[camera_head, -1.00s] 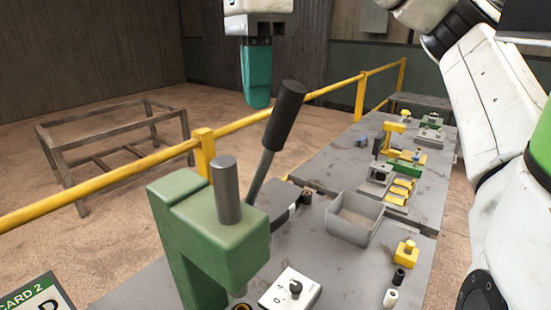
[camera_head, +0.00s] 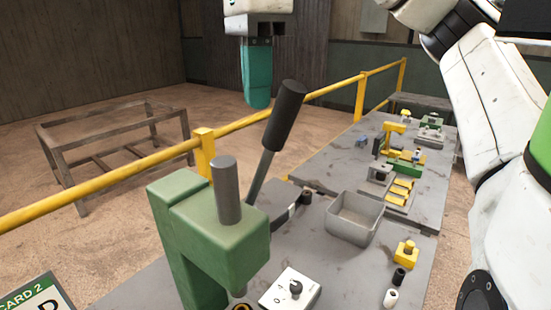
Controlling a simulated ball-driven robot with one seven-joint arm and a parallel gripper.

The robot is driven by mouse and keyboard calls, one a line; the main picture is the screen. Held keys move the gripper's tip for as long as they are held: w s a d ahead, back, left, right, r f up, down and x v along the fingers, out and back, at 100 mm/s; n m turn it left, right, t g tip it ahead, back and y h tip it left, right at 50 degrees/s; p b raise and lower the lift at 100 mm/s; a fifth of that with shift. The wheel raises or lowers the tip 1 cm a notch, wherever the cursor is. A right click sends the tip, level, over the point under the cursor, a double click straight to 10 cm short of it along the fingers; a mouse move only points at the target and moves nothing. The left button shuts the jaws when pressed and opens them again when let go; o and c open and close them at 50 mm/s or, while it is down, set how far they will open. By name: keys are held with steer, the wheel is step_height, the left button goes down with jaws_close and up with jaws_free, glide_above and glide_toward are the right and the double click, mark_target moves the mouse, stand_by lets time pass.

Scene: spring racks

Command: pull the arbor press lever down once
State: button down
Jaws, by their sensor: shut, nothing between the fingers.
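The green arbor press (camera_head: 215,225) stands at the near end of the bench, with a grey ram (camera_head: 226,190) rising out of its head. Its lever (camera_head: 283,115) points up and tilts to the right, a dark rod with a thick black grip on top. My gripper (camera_head: 257,100), with teal fingers, hangs pointing down at the top of the picture, up and to the left of the lever grip. The fingers are shut and empty. In the picture there is a small gap between them and the grip; the depth between them is hard to tell.
A grey open bin (camera_head: 354,218), a white switch box (camera_head: 290,291) and a yellow knobbed block (camera_head: 405,254) sit on the bench (camera_head: 335,275). A yellow rail (camera_head: 130,172) runs behind it. An empty metal frame (camera_head: 115,145) stands on the floor beyond.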

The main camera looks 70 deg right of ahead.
mark_target(301, 104)
steer(key=shift+s, duration=0.1)
steer(key=shift+s+a, duration=0.2)
steer(key=shift+s, duration=0.4)
steer(key=shift+s+a, duration=0.15)
steer(key=shift+s, duration=0.45)
steer(key=shift+s+a+f+b, duration=0.25)
steer(key=shift+s+f+b, duration=0.35)
steer(key=shift+s+b, duration=0.2)
steer(key=shift+s+a+f+b, duration=0.15)
steer(key=shift+s+f+b, duration=0.15)
steer(key=shift+s, duration=0.2)
steer(key=shift+s+a+f+b, duration=0.15)
steer(key=shift+s+f+b, duration=0.15)
steer(key=shift+s, duration=0.15)
steer(key=shift+s+a+f+b, duration=0.2)
steer(key=shift+s+f+b, duration=0.45)
steer(key=shift+s+f, duration=0.15)
steer(key=shift+s+a+f+b, duration=0.2)
steer(key=shift+s+f+b, duration=0.4)
steer(key=shift+s+f, duration=0.15)
